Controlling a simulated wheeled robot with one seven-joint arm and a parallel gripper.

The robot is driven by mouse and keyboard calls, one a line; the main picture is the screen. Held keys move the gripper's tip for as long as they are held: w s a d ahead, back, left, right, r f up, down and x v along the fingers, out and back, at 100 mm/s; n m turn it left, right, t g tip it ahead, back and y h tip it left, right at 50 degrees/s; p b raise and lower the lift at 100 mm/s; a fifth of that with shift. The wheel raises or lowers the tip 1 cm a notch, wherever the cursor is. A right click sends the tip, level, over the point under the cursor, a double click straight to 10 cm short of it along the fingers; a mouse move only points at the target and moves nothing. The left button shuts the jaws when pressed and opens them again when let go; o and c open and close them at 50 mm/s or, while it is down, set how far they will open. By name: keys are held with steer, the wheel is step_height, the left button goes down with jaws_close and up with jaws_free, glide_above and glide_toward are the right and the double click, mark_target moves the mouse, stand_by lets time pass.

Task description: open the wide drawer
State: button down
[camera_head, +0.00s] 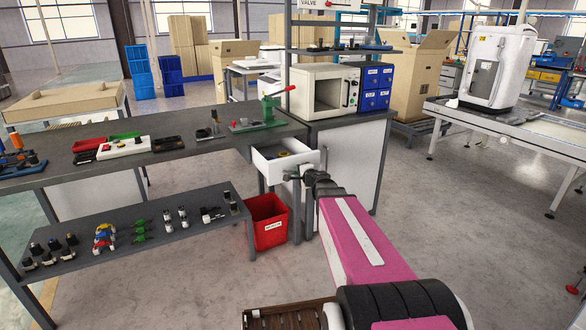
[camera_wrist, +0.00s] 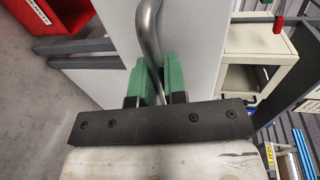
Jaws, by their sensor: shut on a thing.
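The white drawer (camera_head: 274,172) is under the right end of the dark workbench. It stands pulled out, and its inside shows with a few small dark and yellow things in it. My gripper (camera_head: 298,174) is at the drawer's front. In the wrist view my gripper's green fingers (camera_wrist: 157,82) are shut on a curved grey metal handle (camera_wrist: 149,25), one finger on each side. The white drawer front (camera_wrist: 198,35) lies behind the handle. The handle is too small to make out in the head view.
A red bin (camera_head: 268,224) stands on the floor below the drawer. A white cabinet (camera_head: 345,160) is close on the right, with an oven-like box (camera_head: 322,91) on top. The bench's lower shelf (camera_head: 140,236) holds several small parts. Open floor lies to the right.

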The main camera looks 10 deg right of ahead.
steer(key=shift+f+v, duration=0.2)
steer(key=shift+v, duration=0.65)
steer(key=shift+f+v, duration=0.15)
steer(key=shift+v, duration=0.7)
steer(key=shift+f+v, duration=0.2)
steer(key=shift+v, duration=0.65)
steer(key=shift+s, duration=0.15)
steer(key=c, duration=1.2)
jaws_free()
